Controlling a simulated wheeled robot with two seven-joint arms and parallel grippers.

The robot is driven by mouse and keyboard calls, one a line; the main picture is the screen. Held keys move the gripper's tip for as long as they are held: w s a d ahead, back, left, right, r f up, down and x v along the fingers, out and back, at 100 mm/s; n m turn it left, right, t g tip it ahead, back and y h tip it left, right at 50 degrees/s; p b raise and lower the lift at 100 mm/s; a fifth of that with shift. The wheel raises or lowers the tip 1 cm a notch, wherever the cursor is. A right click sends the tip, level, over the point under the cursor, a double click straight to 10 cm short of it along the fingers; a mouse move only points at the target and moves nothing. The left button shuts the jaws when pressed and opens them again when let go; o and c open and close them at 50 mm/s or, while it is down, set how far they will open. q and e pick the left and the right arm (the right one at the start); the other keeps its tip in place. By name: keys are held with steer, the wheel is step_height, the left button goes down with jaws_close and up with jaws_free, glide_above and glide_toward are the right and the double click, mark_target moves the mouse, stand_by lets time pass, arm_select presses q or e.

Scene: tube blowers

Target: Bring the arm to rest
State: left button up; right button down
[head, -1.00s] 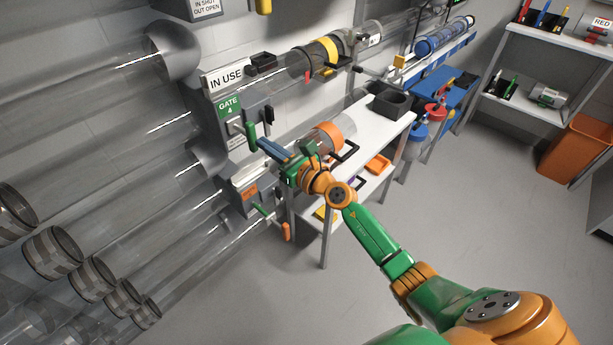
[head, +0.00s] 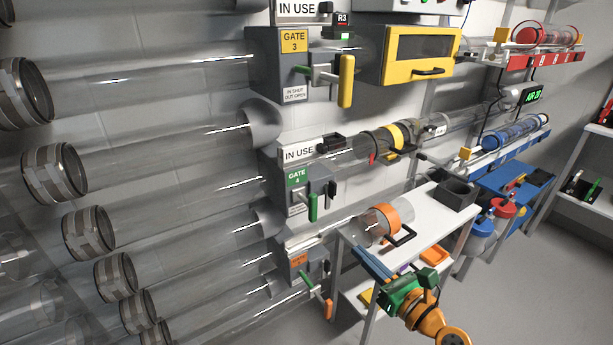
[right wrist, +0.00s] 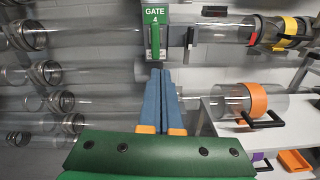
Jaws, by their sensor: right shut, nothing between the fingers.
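My right gripper (head: 360,253) has long blue fingers and a green palm, and it comes in at the lower right of the head view. Its fingers are closed together with nothing between them. In the right wrist view the fingertips (right wrist: 160,72) point at the gate 4 unit, with its green handle (right wrist: 155,42) just beyond them in the picture. In the head view the same green handle (head: 312,207) hangs down, and the fingertips are apart from it, lower and to the right. Much of my right arm is outside the head view. My left gripper is not seen.
A white table (head: 437,215) with an orange-ringed clear canister (head: 385,222) and a dark holder (head: 455,193) stands behind my gripper. Clear tubes (head: 150,155) fill the left side. The floor at right is open.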

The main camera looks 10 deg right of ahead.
steer(key=s+d+f+m+g+h+p, duration=0.15)
steer(key=s+f+m, duration=0.25)
steer(key=f+m, duration=0.45)
steer(key=s+d+f+m+g+h+p, duration=0.1)
steer(key=s+d+f+m+g+h, duration=0.15)
steer(key=s+f+m, duration=0.45)
steer(key=s+d+f+m+g+h+p, duration=0.1)
steer(key=s+f+m+g+h, duration=0.15)
steer(key=f+m, duration=0.8)
steer(key=s+a+f+m+g, duration=0.2)
steer(key=s+f+m+g, duration=0.1)
steer(key=s, duration=0.5)
steer(key=s+a+f+m+g+p, duration=0.1)
steer(key=s+a+f+m+g, duration=0.1)
steer(key=s+f, duration=0.3)
steer(key=s+a+f+m+g, duration=0.3)
steer(key=s+f+m+g, duration=0.1)
steer(key=s, duration=0.7)
steer(key=shift+s+f+m+y, duration=0.35)
steer(key=shift+s+f+m, duration=0.05)
steer(key=shift+m, duration=0.2)
